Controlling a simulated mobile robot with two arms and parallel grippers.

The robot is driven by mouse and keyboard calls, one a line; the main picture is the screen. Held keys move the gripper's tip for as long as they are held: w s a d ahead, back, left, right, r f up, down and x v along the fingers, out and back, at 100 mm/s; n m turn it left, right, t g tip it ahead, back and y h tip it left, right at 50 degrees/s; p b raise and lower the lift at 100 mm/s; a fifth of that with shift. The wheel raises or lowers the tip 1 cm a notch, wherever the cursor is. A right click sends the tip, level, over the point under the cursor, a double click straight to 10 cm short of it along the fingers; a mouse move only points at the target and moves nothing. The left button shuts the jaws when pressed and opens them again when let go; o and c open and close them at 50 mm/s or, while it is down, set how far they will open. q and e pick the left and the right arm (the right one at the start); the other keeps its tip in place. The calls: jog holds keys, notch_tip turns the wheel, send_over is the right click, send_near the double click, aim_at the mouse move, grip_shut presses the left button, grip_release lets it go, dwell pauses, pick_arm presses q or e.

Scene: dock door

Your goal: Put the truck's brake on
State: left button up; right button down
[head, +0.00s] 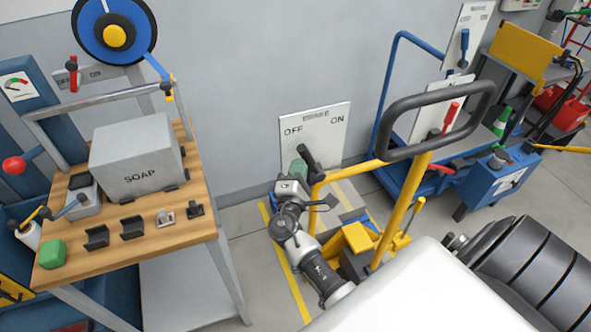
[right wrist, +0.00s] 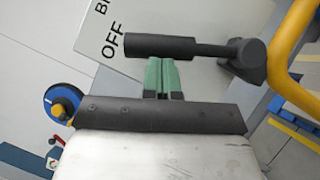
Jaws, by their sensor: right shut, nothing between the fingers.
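The yellow truck (head: 402,210) with a black loop handle (head: 437,120) stands at centre right in the head view. A white brake panel (head: 325,128), marked OFF at left and ON at right, stands behind its frame; part of it shows in the right wrist view (right wrist: 105,68). The black brake lever (head: 308,158) leans up toward the OFF side; it shows large in the right wrist view (right wrist: 160,46). My right gripper (head: 299,168) is shut and empty, with green fingertips (right wrist: 163,75) close beside the lever's grip. I cannot tell whether they touch it. My left gripper is not in view.
A wooden-topped bench (head: 150,237) at left carries a grey SOAP box (head: 138,165), a green block (head: 51,254) and small black holders. A blue cart (head: 490,178) stands at right. Floor shows between the bench and the truck.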

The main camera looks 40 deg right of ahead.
aim_at(309, 159)
jog(key=d+r+m+g+p, duration=0.1)
jog(key=d+r+m+p, duration=0.1)
jog(key=m, duration=0.1)
jog(key=shift+s+d+r+g+y, duration=0.15)
jog(key=shift+s+d+g+y, duration=0.15)
jog(key=shift+s+g+y, duration=0.1)
jog(key=s+d+m+g+y+p, duration=0.1)
jog(key=d+m+y+p, duration=0.1)
jog(key=d+m+p, duration=0.3)
jog(key=shift+s+d+g+y, duration=0.25)
jog(key=shift+d+g+y, duration=0.15)
jog(key=shift+d, duration=0.3)
jog(key=shift+r, duration=0.1)
jog(key=shift+r, duration=0.1)
